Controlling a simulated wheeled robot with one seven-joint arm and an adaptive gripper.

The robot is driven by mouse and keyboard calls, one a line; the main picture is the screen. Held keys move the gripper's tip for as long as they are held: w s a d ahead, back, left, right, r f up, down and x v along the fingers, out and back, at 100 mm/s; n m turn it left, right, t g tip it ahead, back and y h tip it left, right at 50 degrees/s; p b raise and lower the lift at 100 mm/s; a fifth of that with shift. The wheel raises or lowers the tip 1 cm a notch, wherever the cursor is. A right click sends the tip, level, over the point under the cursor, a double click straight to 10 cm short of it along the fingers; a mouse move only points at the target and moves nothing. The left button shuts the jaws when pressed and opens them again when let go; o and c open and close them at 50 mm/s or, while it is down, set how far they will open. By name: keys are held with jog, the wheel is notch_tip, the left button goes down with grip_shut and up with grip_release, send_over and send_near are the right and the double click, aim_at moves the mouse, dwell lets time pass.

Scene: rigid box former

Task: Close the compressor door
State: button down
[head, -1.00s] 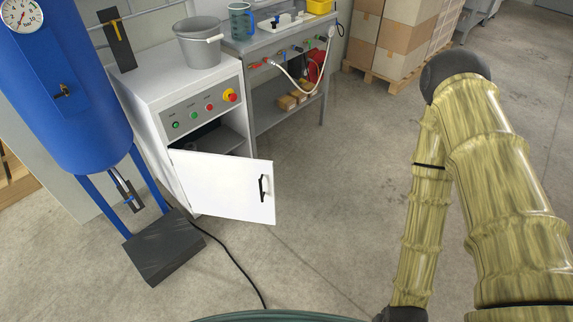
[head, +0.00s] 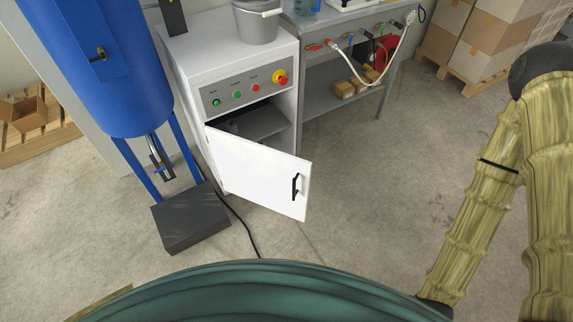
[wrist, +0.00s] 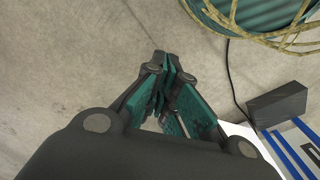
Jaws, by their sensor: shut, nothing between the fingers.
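The compressor door (head: 255,172) is a white panel with a black handle (head: 295,187) near its free edge. It is hinged at the left of the white compressor cabinet (head: 215,55) and stands wide open toward me, with the dark inside and a shelf showing behind it. My gripper (wrist: 163,72) is shut and empty in the wrist view, with bare floor beyond its fingertips. A white edge, likely of the door or cabinet, shows at the lower right there, partly hidden by the gripper. My gripper is outside the head view.
A blue tank (head: 115,70) stands left of the cabinet, with a dark block (head: 190,218) on the floor before it. A black cable (head: 240,220) runs across the floor. A grey workbench (head: 345,50) stands to the right. Floor right of the door is clear.

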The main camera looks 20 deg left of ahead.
jog(key=w+a+f+n+t+y+b, duration=0.25)
jog(key=w+a+f+n+b, duration=0.2)
jog(key=w+a+b, duration=0.35)
jog(key=n+t+y+b, duration=0.9)
jog(key=n+t+b, duration=0.2)
jog(key=n+b, duration=1)
send_near(289, 161)
jog(key=w+a+p, duration=0.2)
jog(key=a, duration=0.1)
jog(key=shift+w+r+n+g+b, duration=0.15)
jog(key=shift+w+n+g+b, duration=0.15)
jog(key=shift+w+b, duration=0.35)
jog(key=shift+w, duration=0.15)
